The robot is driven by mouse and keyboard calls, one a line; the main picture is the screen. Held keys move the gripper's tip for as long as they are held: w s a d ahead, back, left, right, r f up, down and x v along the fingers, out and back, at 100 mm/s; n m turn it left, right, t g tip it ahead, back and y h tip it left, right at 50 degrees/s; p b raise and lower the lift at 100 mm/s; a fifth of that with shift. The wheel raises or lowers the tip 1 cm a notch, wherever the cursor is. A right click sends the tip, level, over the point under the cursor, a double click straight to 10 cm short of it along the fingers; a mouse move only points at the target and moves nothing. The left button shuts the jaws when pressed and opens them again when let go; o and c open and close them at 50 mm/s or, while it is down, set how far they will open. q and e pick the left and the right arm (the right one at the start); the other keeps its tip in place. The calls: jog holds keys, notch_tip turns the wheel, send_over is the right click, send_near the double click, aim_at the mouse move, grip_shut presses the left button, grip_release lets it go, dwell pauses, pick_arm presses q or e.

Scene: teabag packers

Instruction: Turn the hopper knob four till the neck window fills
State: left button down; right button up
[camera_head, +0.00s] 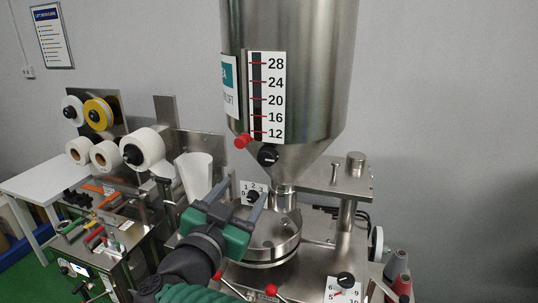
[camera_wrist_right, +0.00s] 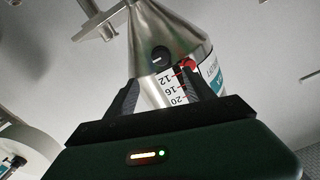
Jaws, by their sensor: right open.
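The steel hopper (camera_head: 290,60) has a level strip (camera_head: 266,98) marked 12 to 28 and tapers to a neck (camera_head: 284,190). I cannot make out a window on the neck. A black knob (camera_head: 268,155) sits on the cone; it also shows in the wrist view (camera_wrist_right: 160,58) with a pale mark. Below it a small dial plate (camera_head: 247,186) reads 0 to 3, with a dark knob (camera_head: 253,196); a finger may cover further marks. My right gripper (camera_head: 245,182) is open and empty, its fingers in front of this plate. My left gripper is out of view.
A red knob (camera_head: 241,141) sticks out by the strip's lower end. A round steel pan (camera_head: 272,248) lies under the neck. Another dial knob (camera_head: 346,281) is at lower right, near grey and red cones (camera_head: 396,265). White rolls (camera_head: 143,147) stand at left.

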jog(key=p, duration=0.3)
send_near(265, 159)
jog(key=w, duration=0.2)
jog(key=p+x, duration=0.1)
jog(key=x, duration=0.2)
jog(key=d+x, duration=0.1)
jog(key=x, duration=0.2)
jog(key=shift+p, duration=0.4)
jog(key=shift+w+d+f, duration=0.1)
jog(key=shift+w+d, duration=0.15)
jog(key=shift+w, duration=0.05)
jog(key=shift+a, duration=0.6)
jog(key=c, duration=0.5)
jog(key=shift+c, duration=1.1)
jog(key=shift+d, duration=0.35)
grip_shut()
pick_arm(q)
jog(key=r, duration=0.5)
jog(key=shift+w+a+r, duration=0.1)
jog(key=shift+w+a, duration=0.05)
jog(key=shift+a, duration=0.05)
pick_arm(e)
jog(key=shift+a, duration=0.1)
